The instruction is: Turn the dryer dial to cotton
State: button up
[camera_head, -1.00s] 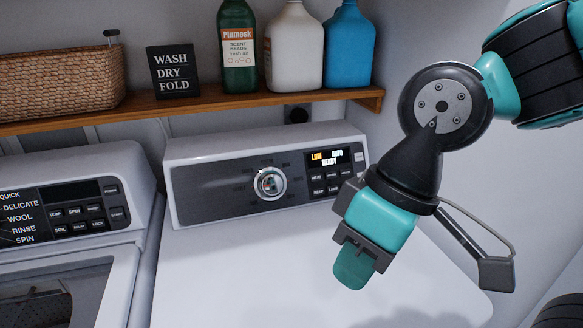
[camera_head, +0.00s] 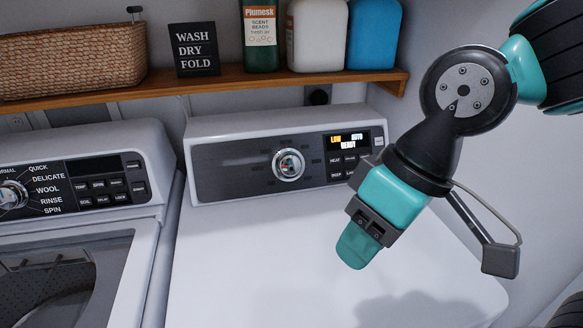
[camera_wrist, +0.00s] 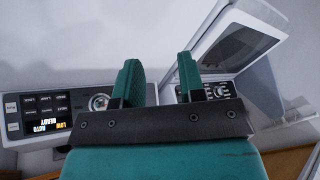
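The dryer dial (camera_head: 288,165) is a round silver knob on the dark panel of the dryer (camera_head: 235,175). Its surrounding labels are too small to read. The dryer display (camera_head: 348,141) shows LOW, AUTO and READY. My gripper (camera_head: 358,250) is right of and below the dial in the head view, above the dryer's white top, apart from the dial. In the wrist view my gripper (camera_wrist: 160,80) has its two teal fingers spread with nothing between them. The dial also shows in the wrist view (camera_wrist: 98,102), just left of the fingers, in an upside-down picture.
A washer (camera_head: 150,150) with its own dial (camera_head: 12,195) stands at the left. A wooden shelf (camera_head: 215,82) above holds a basket (camera_head: 75,58), a sign (camera_head: 194,49) and bottles (camera_head: 318,35). The dryer top (camera_head: 250,270) is clear; a wall stands at the right.

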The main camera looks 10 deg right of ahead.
jog(key=o, duration=1)
jog(key=w+f+m+t+b, duration=0.1)
jog(key=w+f, duration=0.1)
jog(key=w, duration=0.2)
jog(key=w+d+f+m+t+b, duration=0.1)
jog(key=w+f+t, duration=0.1)
jog(key=w, duration=0.3)
jog(key=w+f+m+t+h+b, duration=0.1)
jog(key=w+f+m+t, duration=0.1)
jog(key=w+f, duration=0.2)
jog(key=shift+w+d, duration=0.15)
jog(key=shift+w, duration=0.15)
jog(key=shift+c, duration=0.2)
jog(key=t+h+b, duration=0.2)
jog(key=t+b, duration=0.1)
jog(key=t, duration=0.5)
send_near(292, 168)
jog(key=p+x, duration=0.5)
jog(key=x, duration=0.4)
jog(key=shift+w+f, duration=0.1)
jog(key=shift+w, duration=0.2)
jog(key=c, duration=0.9)
